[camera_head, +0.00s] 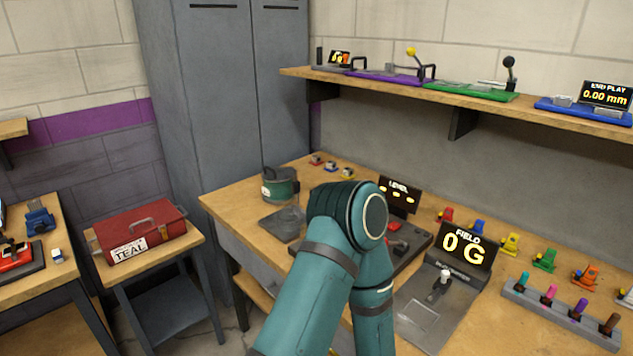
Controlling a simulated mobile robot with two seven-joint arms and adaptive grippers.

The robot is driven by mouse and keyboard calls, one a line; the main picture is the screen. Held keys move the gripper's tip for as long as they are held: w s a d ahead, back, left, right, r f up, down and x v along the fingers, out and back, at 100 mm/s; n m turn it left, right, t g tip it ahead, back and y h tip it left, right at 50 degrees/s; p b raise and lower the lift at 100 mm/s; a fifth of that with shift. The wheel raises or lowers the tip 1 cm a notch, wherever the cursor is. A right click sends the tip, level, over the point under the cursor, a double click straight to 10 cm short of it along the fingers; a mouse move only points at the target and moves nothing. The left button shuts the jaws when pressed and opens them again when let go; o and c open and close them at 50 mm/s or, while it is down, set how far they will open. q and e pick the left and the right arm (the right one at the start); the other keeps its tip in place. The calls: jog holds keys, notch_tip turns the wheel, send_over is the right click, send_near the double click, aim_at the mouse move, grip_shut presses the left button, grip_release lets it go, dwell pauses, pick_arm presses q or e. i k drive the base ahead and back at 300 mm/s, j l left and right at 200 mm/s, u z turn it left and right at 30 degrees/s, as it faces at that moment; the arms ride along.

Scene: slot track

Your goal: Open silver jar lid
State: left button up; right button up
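A round green container with a grey band and dark top (280,184) stands at the back left of the workbench. I cannot tell whether it is the silver jar, and no separate silver lid can be made out. One of my teal arms reaches up from the bottom, bent at its elbow in the middle of the view. It covers part of the bench and stands in front of a dark LEVEL display device (399,195). Neither of my grippers shows in the view.
The workbench (234,208) also holds a grey plate (283,223), a FIELD display device (464,246), small coloured clamps and a grey rack (565,316) of coloured pegs. A shelf (300,73) runs above. A red toolbox (139,230) sits on a side table at left.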

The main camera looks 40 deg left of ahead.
aim_at(278, 174)
jog(key=u, duration=1.75)
jog(key=j+z, duration=0.15)
jog(key=z, duration=0.6)
jog(key=i+j+z, duration=0.1)
jog(key=j+z, duration=0.6)
jog(key=j, duration=0.25)
